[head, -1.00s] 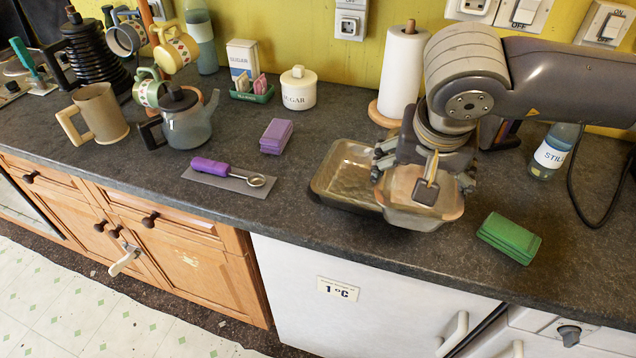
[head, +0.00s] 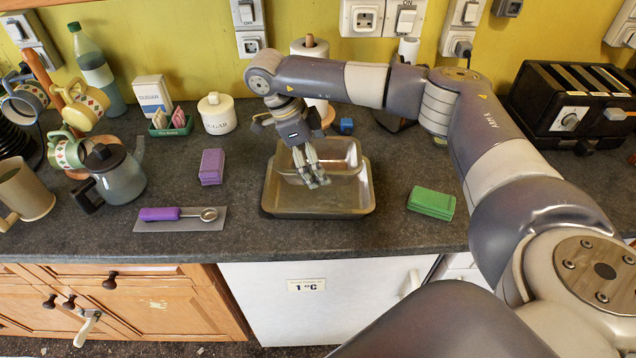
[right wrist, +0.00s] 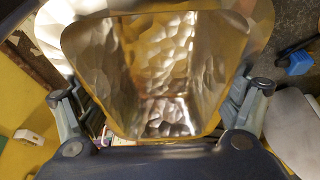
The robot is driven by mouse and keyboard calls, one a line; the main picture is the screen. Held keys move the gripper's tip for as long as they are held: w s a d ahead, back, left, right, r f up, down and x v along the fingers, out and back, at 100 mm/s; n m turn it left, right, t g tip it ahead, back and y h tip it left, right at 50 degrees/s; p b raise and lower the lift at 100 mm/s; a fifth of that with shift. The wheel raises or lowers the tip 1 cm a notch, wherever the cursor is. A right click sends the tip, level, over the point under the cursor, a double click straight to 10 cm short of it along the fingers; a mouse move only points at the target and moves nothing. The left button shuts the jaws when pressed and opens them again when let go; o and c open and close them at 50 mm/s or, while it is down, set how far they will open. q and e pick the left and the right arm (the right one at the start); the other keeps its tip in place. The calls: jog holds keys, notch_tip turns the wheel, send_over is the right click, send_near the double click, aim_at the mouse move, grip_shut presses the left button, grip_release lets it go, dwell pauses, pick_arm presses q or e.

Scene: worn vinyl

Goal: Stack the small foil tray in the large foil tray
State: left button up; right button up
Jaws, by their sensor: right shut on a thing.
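The large foil tray (head: 318,212) sits on the dark worktop, open side up, in the middle of the head view. The small foil tray (head: 345,155) is within the back part of the large tray's outline; I cannot tell whether it touches the bottom. My right gripper (head: 314,178) is shut on the small tray and hides part of it. In the right wrist view the small tray (right wrist: 155,60) lies between the two fingers (right wrist: 160,105), with a rim of the large tray (right wrist: 255,15) beyond it. My left gripper is not in view.
A spoon with a purple handle (head: 160,214) lies on a grey mat. A paper towel roll (head: 309,47) and a small blue object (head: 346,125) are behind. A toaster (head: 570,105) stands at far right.

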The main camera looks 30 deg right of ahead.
notch_tip(320, 180, down, 3)
jog(key=shift+r+p, duration=0.15)
jog(key=shift+p, duration=0.15)
jog(key=shift+f, duration=0.35)
notch_tip(320, 180, down, 4)
jog(key=shift+r+p, duration=0.2)
jog(key=shift+p, duration=0.45)
jog(key=shift+f, duration=0.15)
jog(key=shift+f+b, duration=0.3)
jog(key=shift+b, duration=0.05)
jog(key=o, duration=1)
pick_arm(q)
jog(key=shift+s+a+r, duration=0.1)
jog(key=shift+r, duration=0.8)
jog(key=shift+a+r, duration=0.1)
pick_arm(e)
jog(key=shift+r, duration=0.15)
